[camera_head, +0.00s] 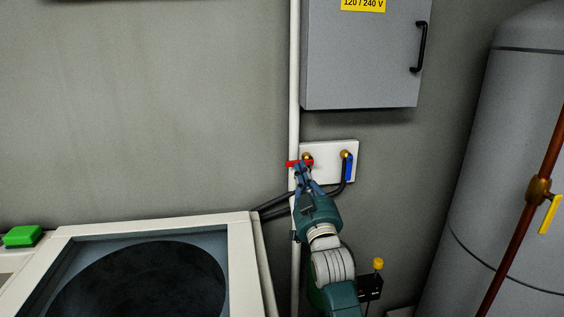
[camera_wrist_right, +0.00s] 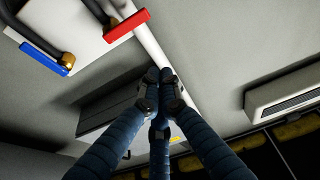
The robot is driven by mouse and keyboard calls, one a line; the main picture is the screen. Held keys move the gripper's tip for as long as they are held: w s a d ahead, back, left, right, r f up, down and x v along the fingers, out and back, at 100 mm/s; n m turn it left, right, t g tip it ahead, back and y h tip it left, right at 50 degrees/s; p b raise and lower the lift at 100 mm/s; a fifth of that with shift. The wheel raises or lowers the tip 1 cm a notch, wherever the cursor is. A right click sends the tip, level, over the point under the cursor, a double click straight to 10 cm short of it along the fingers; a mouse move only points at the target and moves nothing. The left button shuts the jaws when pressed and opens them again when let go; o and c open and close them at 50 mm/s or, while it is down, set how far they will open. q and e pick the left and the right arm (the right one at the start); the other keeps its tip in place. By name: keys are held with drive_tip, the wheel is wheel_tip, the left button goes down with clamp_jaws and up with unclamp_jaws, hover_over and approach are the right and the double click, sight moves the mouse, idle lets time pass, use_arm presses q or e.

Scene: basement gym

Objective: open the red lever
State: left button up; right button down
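The red lever (camera_head: 293,163) sits on the left brass valve of a white wall plate (camera_head: 329,151). It lies roughly level, reaching left toward the white pipe. My right gripper (camera_head: 302,172) is just below it in the head view and covers part of the valve. In the right wrist view the fingertips (camera_wrist_right: 159,78) are together with nothing seen between them. There the red lever (camera_wrist_right: 127,25) shows above and left of the fingertips, with a visible gap in the picture. Whether the fingers touch it, I cannot tell. My left gripper is not in view.
A blue lever (camera_head: 348,167) hangs down on the right valve, close beside. A grey electrical box (camera_head: 360,60) is above, and a white vertical pipe (camera_head: 294,90) runs left of the plate. A white top-loading machine (camera_head: 242,240) stands lower left; a grey tank (camera_head: 510,170) stands right.

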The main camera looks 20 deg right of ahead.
drive_tip(key=shift+d, duration=0.15)
drive_tip(key=p+x, duration=0.2)
drive_tip(key=x, duration=0.8)
drive_tip(key=shift+f+p, duration=0.3)
drive_tip(key=shift+f, duration=1.75)
